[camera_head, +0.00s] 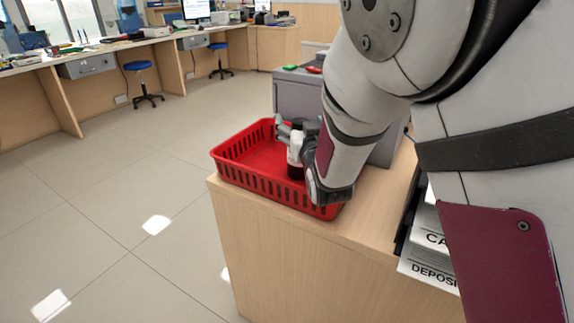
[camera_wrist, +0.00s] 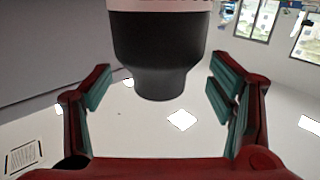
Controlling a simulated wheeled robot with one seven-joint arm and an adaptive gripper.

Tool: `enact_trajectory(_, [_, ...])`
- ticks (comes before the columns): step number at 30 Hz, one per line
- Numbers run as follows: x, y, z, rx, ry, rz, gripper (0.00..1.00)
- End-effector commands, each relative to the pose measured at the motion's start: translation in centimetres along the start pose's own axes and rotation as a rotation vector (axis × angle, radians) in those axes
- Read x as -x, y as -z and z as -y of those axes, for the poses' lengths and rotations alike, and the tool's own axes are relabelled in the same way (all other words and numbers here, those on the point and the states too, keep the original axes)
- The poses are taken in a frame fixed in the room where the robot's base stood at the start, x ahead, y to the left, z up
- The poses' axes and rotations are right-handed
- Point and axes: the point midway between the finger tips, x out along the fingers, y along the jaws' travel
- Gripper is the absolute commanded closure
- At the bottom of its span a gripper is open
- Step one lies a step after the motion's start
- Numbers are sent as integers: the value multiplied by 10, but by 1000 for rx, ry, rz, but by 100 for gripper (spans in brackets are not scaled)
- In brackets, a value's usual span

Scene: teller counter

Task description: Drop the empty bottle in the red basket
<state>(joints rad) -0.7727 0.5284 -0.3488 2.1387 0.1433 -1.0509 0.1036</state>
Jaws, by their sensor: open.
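The dark bottle (camera_head: 296,171) with a white band stands about upright at the right part of the red basket (camera_head: 232,170). I cannot tell whether its base rests on the basket floor. My gripper (camera_head: 291,135) is beside and around it, partly hidden by my wrist. In the wrist view, my gripper (camera_wrist: 160,95) is open, with one teal-padded finger on each side of the bottle (camera_wrist: 155,55). Gaps show between both pads and the bottle. Its dark end narrows downward there, and the rest is cut off by the top edge.
The basket sits on the corner of a wooden counter (camera_head: 240,222). A grey cabinet (camera_head: 295,97) stands behind it, with green and red items on top. Printed deposit papers (camera_head: 430,262) are at the counter's right. Open tiled floor (camera_head: 110,190) lies to the left.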

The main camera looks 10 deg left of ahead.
Motion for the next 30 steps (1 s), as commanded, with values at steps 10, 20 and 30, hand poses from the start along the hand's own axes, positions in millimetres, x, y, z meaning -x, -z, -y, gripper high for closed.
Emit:
enact_trajectory(10, [0, 66, 0, -2, 0, -6, 24])
enact_trajectory(20, [0, 86, 0, 0, 0, -1, 24])
enact_trajectory(30, [0, 86, 0, 0, 1, -2, 24])
